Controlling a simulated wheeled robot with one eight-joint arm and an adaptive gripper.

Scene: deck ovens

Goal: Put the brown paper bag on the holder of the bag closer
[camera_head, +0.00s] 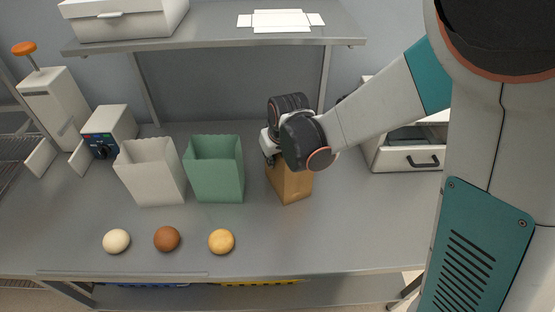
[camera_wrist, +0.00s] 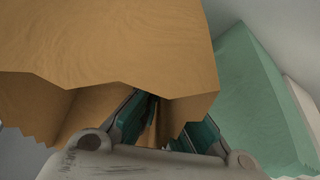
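The brown paper bag (camera_head: 290,184) stands on the steel counter, right of the green bag. My gripper (camera_head: 272,158) is at its top, and my wrist hides part of the bag. In the wrist view, the brown bag (camera_wrist: 110,45) fills the upper left, and the two fingers (camera_wrist: 165,125) reach in at its jagged edge with brown paper between them. Whether they are clamped on the paper is not clear.
A white bag (camera_head: 152,172) and the green bag (camera_head: 215,170) stand left of the brown one. Pale, brown and yellow balls (camera_head: 221,241) lie along the front. A shelf (camera_head: 215,35) hangs over the back. A drawer unit (camera_head: 405,158) stands right.

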